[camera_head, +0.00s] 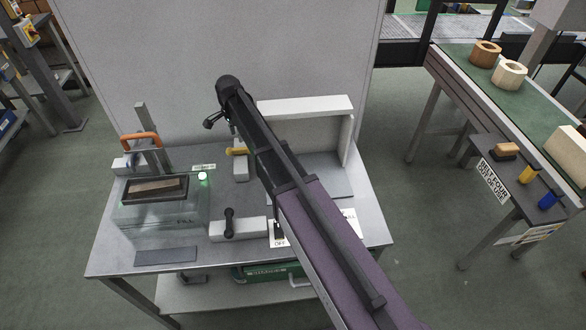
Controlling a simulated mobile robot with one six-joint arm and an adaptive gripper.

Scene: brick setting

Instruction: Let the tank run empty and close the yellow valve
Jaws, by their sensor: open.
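The clear tank (165,216) stands at the left front of the grey bench. A dark frame with something brown inside sits at its top. I cannot make out a water level. The yellow valve handle (237,151) shows behind and right of the tank, on a pale fitting, partly hidden by my arm. My gripper (213,116) is open, with nothing visible in it. It is above the back of the bench, apart from the valve in the picture, up and left of the yellow handle.
A black lever (229,222) stands on a white block right of the tank. An orange handle (141,139) rises at the back left. A white-topped open box (307,106) stands at the back right. A grey panel (150,60) closes off the back.

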